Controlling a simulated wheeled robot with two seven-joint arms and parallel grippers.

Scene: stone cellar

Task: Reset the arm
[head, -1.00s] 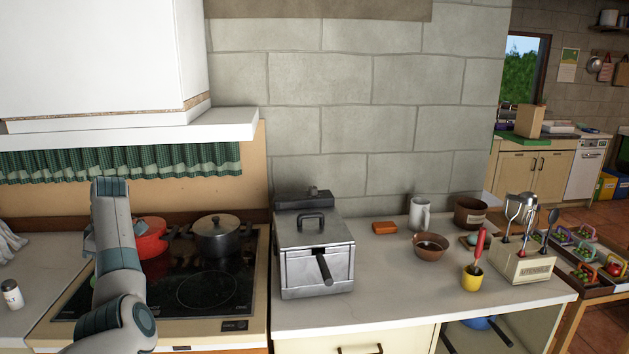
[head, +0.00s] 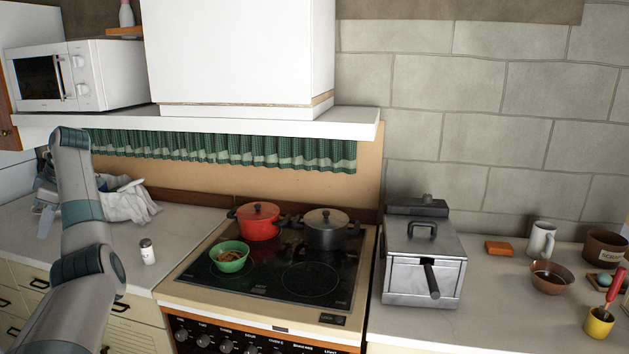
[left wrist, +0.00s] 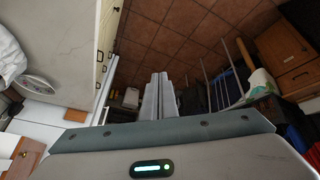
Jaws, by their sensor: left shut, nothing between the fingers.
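My left arm rises at the left of the head view, and its gripper (head: 45,196) shows partly behind the forearm, over or in front of the left counter (head: 185,228). In the left wrist view the two grey fingers of the gripper (left wrist: 159,96) lie side by side, shut with nothing held. The tiled floor (left wrist: 165,40) shows beyond them. My right gripper is in neither view.
The cooktop (head: 308,280) holds a red pot (head: 258,222), a dark pot (head: 325,232) and a green bowl (head: 230,257). A metal fryer (head: 423,265) stands right.

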